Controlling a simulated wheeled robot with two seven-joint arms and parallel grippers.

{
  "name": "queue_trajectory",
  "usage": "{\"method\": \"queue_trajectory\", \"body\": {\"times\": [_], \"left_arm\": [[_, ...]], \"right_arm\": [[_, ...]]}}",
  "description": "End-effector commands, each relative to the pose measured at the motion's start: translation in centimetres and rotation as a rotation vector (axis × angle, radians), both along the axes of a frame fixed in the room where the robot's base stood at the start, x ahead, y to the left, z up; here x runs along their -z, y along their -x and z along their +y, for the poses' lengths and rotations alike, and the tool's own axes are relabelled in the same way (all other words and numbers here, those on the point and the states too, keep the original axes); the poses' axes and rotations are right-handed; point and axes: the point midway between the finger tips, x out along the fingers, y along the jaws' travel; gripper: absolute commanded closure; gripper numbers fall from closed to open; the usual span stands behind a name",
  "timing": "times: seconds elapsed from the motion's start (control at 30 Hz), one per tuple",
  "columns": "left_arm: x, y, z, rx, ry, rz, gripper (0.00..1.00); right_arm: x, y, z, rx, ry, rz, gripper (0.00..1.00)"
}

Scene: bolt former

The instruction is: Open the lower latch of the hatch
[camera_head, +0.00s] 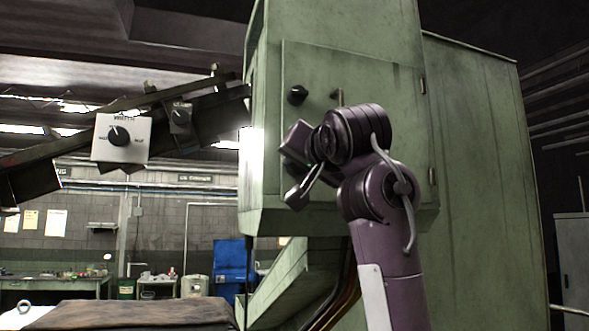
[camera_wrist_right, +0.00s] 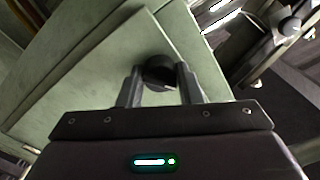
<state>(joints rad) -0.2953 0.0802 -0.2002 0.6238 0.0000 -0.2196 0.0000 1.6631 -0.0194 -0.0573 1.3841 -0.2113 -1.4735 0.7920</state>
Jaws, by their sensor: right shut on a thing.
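The hatch (camera_head: 385,85) is a flat green door on the side of the green machine. Its upper latch (camera_head: 297,95) is a round black knob near the door's left edge, clear of my arm. The lower latch is hidden behind my right gripper in the head view. In the right wrist view, a black round latch knob (camera_wrist_right: 160,72) sits between the fingertips of my right gripper (camera_wrist_right: 160,84). The gripper is shut on this knob, one finger on each side. The door still lies flat against the machine. My left gripper is not in view.
Hinges (camera_head: 422,86) line the hatch's right edge. A dark sloping beam carries a white box with a dial (camera_head: 121,138) at the left. A brown table top (camera_head: 140,313) is at the lower left. A blue bin (camera_head: 233,265) stands farther back.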

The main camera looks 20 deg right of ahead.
Motion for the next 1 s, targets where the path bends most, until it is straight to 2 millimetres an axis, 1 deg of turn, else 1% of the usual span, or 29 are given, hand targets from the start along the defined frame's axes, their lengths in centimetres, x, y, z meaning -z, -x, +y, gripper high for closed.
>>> {"method": "queue_trajectory", "body": {"times": [0.03, 0.1, 0.17, 0.23, 0.4, 0.53, 0.73, 0.8, 0.97, 1.0], "left_arm": [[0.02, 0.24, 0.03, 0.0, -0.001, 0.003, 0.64], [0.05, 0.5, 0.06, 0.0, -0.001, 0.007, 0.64], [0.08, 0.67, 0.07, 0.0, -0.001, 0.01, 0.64], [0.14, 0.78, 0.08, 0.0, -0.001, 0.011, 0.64], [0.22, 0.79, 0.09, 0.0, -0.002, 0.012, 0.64], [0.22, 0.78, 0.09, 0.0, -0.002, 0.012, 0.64], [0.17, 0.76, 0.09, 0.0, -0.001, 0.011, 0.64], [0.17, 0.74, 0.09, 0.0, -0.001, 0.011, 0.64], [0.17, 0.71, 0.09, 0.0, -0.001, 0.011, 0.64], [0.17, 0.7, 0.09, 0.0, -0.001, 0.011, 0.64]], "right_arm": [[0.0, 0.01, -0.04, 0.0, -0.001, 0.0, 0.93], [0.0, 0.01, -0.04, 0.0, -0.001, 0.0, 1.0], [-0.01, 0.02, -0.03, 0.0, -0.004, 0.0, 1.0], [0.01, 0.02, 0.0, 0.0, -0.047, 0.002, 1.0], [-0.01, 0.03, -0.01, 0.001, -0.275, 0.009, 1.0], [-0.02, 0.04, 0.03, 0.0, -0.376, 0.012, 1.0], [-0.05, 0.04, -0.01, 0.0, -0.631, 0.02, 1.0], [-0.04, 0.04, -0.06, 0.001, -0.668, 0.022, 1.0], [-0.03, 0.04, -0.07, 0.001, -0.672, 0.022, 1.0], [-0.03, 0.04, -0.07, 0.001, -0.671, 0.022, 0.64]]}}
